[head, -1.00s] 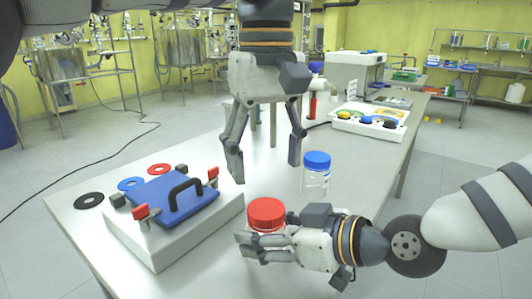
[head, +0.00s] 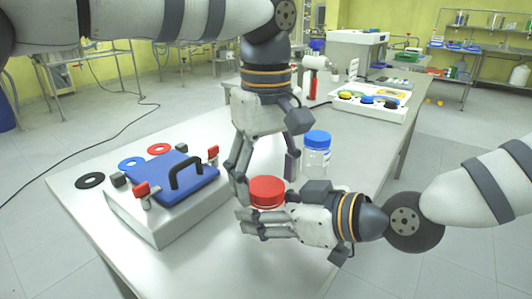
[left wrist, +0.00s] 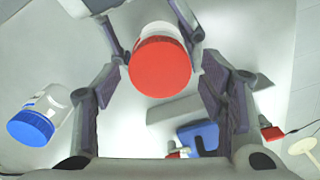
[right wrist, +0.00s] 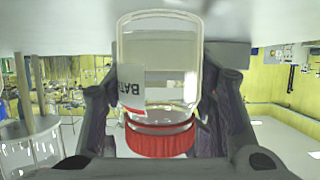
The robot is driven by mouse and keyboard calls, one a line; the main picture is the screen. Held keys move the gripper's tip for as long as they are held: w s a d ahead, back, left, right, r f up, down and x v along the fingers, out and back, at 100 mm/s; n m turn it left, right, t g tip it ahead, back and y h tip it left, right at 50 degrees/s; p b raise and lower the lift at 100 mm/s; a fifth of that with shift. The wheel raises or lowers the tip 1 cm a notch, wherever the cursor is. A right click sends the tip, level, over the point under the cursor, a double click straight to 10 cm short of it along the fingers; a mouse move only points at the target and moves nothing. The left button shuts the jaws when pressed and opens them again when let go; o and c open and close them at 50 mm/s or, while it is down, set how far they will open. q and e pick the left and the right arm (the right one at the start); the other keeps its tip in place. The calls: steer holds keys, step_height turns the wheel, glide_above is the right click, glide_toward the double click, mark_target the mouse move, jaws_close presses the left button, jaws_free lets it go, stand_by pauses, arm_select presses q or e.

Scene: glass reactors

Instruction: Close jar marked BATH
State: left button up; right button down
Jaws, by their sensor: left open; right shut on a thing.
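The jar marked BATH (right wrist: 158,70) is clear glass with a red lid (head: 267,191) on its mouth. Its label shows in the right wrist view, which looks upside down. I cannot tell how tightly the lid sits. My right gripper (head: 243,222) is shut around the jar's body below the lid, from the right. My left gripper (head: 266,182) points down over the jar, open, its fingers on either side of the red lid. In the left wrist view the lid (left wrist: 160,67) lies between the spread fingers, with gaps visible; contact is not clear.
A clear jar with a blue lid (head: 317,139) stands close behind to the right. A white box with a blue handled plate (head: 172,182) is at left, with black, blue and red rings (head: 159,149) beside it. A white control box (head: 368,101) sits farther back.

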arm_select(q)
steer(key=shift+f, duration=0.3)
steer(key=c, duration=1.2)
steer(key=m, duration=0.6)
steer(key=shift+m, duration=0.3)
steer(key=m, duration=0.3)
steer(key=shift+m, duration=0.4)
steer(key=m, duration=0.5)
steer(key=shift+m, duration=0.3)
steer(key=m, duration=0.3)
steer(key=shift+m, duration=0.3)
